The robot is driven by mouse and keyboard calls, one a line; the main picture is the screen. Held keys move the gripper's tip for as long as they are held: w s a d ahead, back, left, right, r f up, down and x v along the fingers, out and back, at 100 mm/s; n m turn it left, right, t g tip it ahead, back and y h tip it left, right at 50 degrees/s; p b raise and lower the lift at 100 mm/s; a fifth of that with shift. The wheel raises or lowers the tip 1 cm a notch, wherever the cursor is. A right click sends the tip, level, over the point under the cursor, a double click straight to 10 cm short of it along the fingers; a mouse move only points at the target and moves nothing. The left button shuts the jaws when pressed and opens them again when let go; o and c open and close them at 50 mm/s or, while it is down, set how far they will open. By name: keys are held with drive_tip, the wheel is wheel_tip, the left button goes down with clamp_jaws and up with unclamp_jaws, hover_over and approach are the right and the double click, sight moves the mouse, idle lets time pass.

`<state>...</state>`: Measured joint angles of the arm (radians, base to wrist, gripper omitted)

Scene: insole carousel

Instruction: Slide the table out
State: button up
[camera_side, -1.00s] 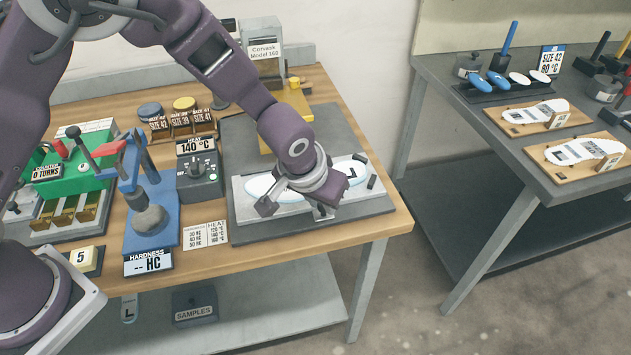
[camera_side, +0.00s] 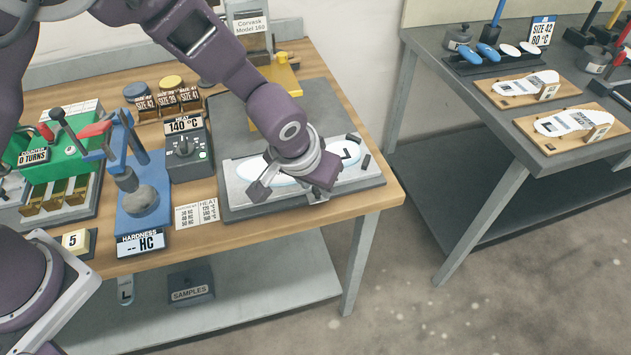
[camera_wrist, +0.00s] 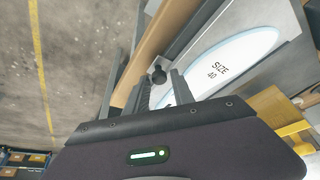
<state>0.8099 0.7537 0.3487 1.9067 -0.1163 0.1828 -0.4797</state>
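The light grey sliding table (camera_side: 236,188) lies on a dark base plate at the front of the Cervask Model 160 press (camera_side: 248,38). A white, blue-edged insole (camera_side: 252,168) lies on its left part, and another marked L (camera_side: 348,152) on its right. My gripper (camera_side: 290,194) is low over the table's front edge, hiding its middle. In the wrist view my gripper (camera_wrist: 161,88) is open. Its fingers stand apart on either side of a small dark knob (camera_wrist: 158,74) near the SIZE 40 insole (camera_wrist: 222,64). I cannot tell whether either finger touches the knob.
The heat control (camera_side: 187,145) reads 140 °C and stands left of the sliding table. The blue hardness tester (camera_side: 150,215) is farther left. The wooden bench's front edge (camera_side: 330,217) is close to my gripper, with open floor beyond. A second table (camera_side: 500,110) stands right.

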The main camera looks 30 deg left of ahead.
drive_tip(key=v, duration=0.7)
drive_tip(key=shift+a, duration=0.1)
drive_tip(key=s+a+r+h, duration=0.1)
drive_tip(key=s+a+r, duration=0.3)
drive_tip(key=a+r, duration=0.3)
drive_tip(key=s+a+r+h, duration=0.1)
drive_tip(key=s+a+r, duration=0.45)
drive_tip(key=r, duration=0.25)
drive_tip(key=s+a+y, duration=0.1)
drive_tip(key=s+a, duration=0.3)
drive_tip(key=s, duration=0.2)
drive_tip(key=s+a+r+t+y, duration=0.1)
drive_tip(key=s+a, duration=0.2)
drive_tip(key=s, duration=0.3)
drive_tip(key=shift+s+a+r, duration=0.3)
drive_tip(key=shift+s+a, duration=0.05)
drive_tip(key=shift+s, duration=0.05)
idle(0.5)
